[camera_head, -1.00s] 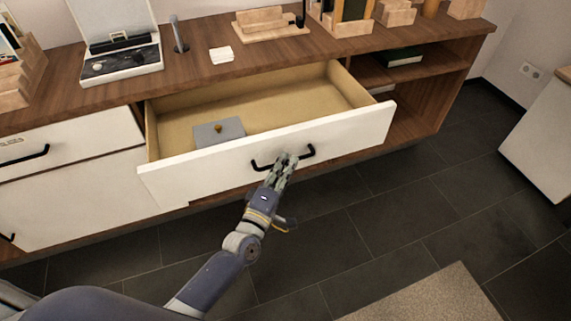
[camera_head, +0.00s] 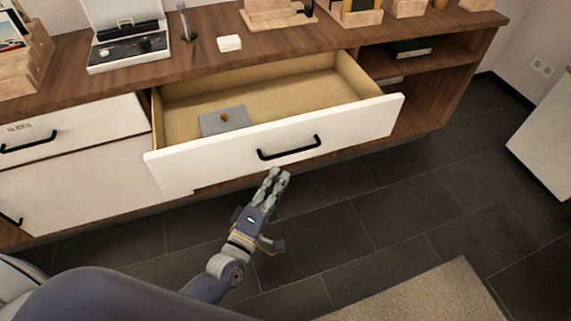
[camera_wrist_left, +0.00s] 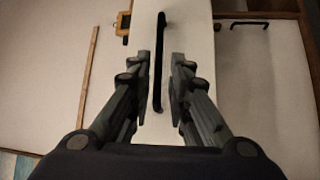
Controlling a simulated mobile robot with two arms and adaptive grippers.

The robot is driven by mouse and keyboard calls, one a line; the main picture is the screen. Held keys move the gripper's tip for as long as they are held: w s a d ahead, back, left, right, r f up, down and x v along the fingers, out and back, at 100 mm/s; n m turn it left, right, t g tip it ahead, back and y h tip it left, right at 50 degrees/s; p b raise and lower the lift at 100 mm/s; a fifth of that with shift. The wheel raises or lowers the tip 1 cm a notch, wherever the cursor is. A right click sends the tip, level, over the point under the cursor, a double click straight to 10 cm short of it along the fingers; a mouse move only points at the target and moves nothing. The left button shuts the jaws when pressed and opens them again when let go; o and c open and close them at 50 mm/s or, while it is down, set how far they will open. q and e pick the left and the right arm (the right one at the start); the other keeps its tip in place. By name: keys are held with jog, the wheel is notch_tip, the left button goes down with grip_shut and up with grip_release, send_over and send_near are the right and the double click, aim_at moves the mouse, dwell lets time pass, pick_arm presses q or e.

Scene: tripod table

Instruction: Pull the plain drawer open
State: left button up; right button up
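The plain white drawer (camera_head: 372,117) stands pulled out of the wooden cabinet, its tan interior showing. Its black bar handle (camera_head: 289,149) is in the middle of the front. The handle also shows upright in the left wrist view (camera_wrist_left: 159,50), beyond and between my fingers. My left gripper (camera_head: 275,172) is in front of the drawer, just below the handle and apart from it. In the left wrist view my left gripper (camera_wrist_left: 165,72) has a gap between its fingers and holds nothing. My right gripper is not in view.
A grey flat piece with a brownish knob (camera_head: 225,119) lies in the drawer. Left of it is a closed drawer (camera_head: 95,125) with a small label and a black handle. The cabinet top (camera_head: 275,50) carries several items. Dark floor tiles (camera_head: 395,205) are clear in front.

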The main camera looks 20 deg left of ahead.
pick_arm(q)
jog(key=shift+v, duration=1.85)
jog(key=shift+d, duration=0.1)
